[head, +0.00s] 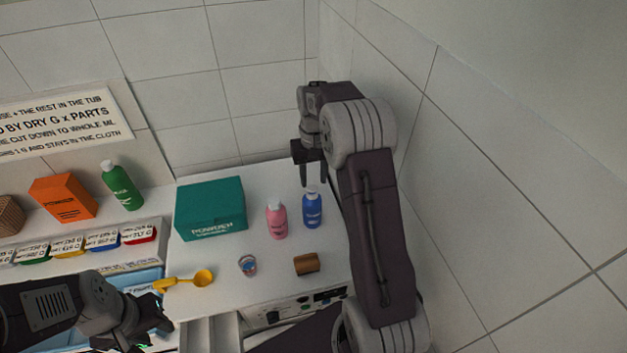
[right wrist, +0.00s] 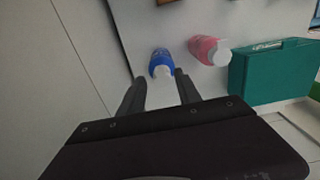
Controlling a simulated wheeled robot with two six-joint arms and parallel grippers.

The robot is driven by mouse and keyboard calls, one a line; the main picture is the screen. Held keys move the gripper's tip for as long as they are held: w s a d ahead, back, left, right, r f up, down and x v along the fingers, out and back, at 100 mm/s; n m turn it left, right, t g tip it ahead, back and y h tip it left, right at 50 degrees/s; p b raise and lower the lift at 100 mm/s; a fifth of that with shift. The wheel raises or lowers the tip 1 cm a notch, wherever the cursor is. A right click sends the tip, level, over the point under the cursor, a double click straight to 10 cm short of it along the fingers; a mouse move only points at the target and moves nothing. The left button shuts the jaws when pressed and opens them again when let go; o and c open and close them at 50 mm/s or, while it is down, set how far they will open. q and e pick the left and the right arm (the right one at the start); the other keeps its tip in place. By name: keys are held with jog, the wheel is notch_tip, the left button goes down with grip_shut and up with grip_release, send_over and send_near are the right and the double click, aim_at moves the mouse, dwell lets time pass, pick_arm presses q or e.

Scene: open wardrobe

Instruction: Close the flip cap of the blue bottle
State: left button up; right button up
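The blue bottle (head: 312,212) stands upright on the white counter, right of the pink bottle. Its top is white; whether its flip cap is open is too small to tell. My right gripper (head: 313,182) points down just above and behind the bottle's top, its fingers apart and empty. In the right wrist view the blue bottle (right wrist: 160,62) shows beyond the two spread fingertips (right wrist: 160,80), with its white top facing the camera. I see no clear contact. My left gripper (head: 158,312) is low at the left, by the yellow scoop; its finger opening is unclear.
The pink bottle (head: 276,220) stands close left of the blue one, with a teal box (head: 210,208) beyond it. A tiled wall (head: 480,190) is at right.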

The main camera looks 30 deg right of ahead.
aim_at(314, 190)
notch_tip(314, 190, down, 2)
jog(key=shift+f+p, duration=0.25)
jog(key=shift+p, duration=0.2)
jog(key=shift+f, duration=0.5)
grip_shut()
pick_arm(q)
jog(key=shift+r, duration=0.8)
pick_arm(e)
jog(key=shift+f, duration=0.1)
